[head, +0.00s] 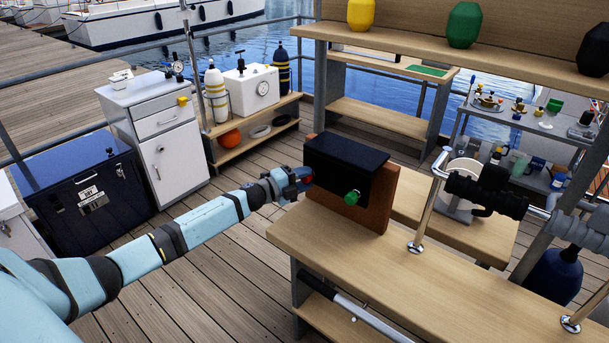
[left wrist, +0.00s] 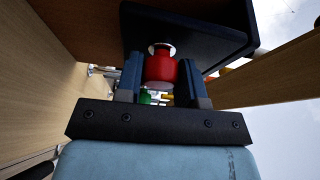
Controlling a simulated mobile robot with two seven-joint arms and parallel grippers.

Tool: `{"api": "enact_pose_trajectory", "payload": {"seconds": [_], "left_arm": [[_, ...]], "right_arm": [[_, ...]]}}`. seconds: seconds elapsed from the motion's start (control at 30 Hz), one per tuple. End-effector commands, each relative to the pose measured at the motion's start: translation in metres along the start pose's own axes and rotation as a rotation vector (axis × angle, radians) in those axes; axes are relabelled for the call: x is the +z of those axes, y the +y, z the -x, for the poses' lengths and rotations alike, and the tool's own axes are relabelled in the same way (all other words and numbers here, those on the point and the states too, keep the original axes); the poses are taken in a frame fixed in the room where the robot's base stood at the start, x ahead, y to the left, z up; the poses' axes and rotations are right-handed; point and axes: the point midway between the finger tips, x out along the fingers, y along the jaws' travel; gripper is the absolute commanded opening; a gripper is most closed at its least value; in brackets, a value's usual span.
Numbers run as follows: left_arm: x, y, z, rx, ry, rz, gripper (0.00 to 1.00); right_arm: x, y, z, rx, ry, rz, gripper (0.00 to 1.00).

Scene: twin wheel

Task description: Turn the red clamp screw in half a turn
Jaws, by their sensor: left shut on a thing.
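The red clamp screw (left wrist: 160,72) sticks out from the side of a black housing (head: 345,155) on an upright brown board (head: 380,205) at the bench end. In the left wrist view the screw sits between the two blue fingers of my left gripper (left wrist: 161,80), which is shut on it. A green knob (head: 352,197) is on the housing's front face. My right gripper is not in view.
The wooden bench (head: 370,262) carries a chrome rail (head: 428,205) with black fittings to the right. An overhead shelf (head: 480,55) holds several coloured containers. A white cabinet (head: 160,135) and a dark blue chest (head: 85,190) stand left. Open deck lies between.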

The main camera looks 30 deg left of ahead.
Motion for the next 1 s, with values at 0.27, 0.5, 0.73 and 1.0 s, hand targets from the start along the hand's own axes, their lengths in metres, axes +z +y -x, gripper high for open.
{"api": "enact_pose_trajectory", "payload": {"seconds": [0.27,0.5,0.73,1.0], "left_arm": [[0.0,-0.004,0.0,0.101,0.001,-0.24,0.12],[0.0,-0.004,0.0,0.174,0.0,-0.417,0.12],[-0.001,-0.002,0.0,0.222,0.001,-0.533,0.12],[0.0,-0.001,0.0,0.247,0.001,-0.595,0.12]], "right_arm": [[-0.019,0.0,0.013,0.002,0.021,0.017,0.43],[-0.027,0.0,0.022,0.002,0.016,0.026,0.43],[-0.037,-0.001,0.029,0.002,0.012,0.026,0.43],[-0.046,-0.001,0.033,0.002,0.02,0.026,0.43]]}}
